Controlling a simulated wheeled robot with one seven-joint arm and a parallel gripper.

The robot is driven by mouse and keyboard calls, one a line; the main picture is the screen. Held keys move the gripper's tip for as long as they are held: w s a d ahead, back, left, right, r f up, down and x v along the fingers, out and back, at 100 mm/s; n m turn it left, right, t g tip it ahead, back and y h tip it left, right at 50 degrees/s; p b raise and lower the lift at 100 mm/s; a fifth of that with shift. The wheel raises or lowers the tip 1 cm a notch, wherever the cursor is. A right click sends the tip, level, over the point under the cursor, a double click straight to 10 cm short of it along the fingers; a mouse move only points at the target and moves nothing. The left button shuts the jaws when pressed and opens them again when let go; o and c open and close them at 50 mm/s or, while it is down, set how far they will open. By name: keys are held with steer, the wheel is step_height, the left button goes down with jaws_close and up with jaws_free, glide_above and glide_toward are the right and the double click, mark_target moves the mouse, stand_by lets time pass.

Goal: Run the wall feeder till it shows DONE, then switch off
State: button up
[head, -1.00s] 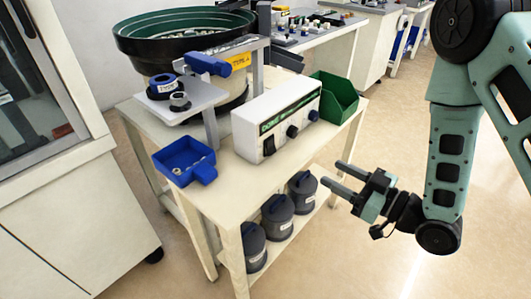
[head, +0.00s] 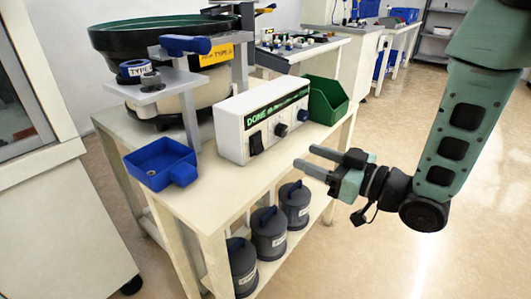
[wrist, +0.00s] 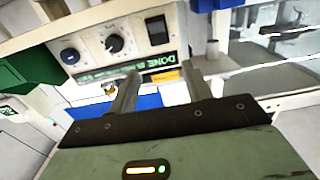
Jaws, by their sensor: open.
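The white control box (head: 262,120) stands on the feeder table. Its display strip (head: 278,109) reads DONE in green. Its front has a black rocker switch (head: 256,143) and two knobs (head: 281,130); I cannot tell the switch's position. In the wrist view the box is upside down, with the switch (wrist: 158,30) and DONE display (wrist: 157,76) ahead of the fingers. The feeder's green bowl (head: 165,30) is behind on the left. A blue tray (head: 178,152) holds a small part. My gripper (head: 305,157) is open and empty, in front and right of the box, apart from it.
A green bin (head: 328,101) stands right of the box. A grey stand with a blue-topped sensor (head: 186,45) and small platform (head: 155,92) rises behind the tray. Dark lidded canisters (head: 268,235) sit on the lower shelf. The floor at right is clear.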

mark_target(258, 136)
steer(key=b, duration=0.3)
steer(key=shift+w+a+f, duration=0.2)
steer(key=shift+a, duration=0.15)
steer(key=x, duration=0.4)
steer(key=b+x, duration=0.1)
steer(key=x, duration=0.6)
steer(key=shift+w+a+r, duration=0.25)
steer(key=shift+r, duration=0.05)
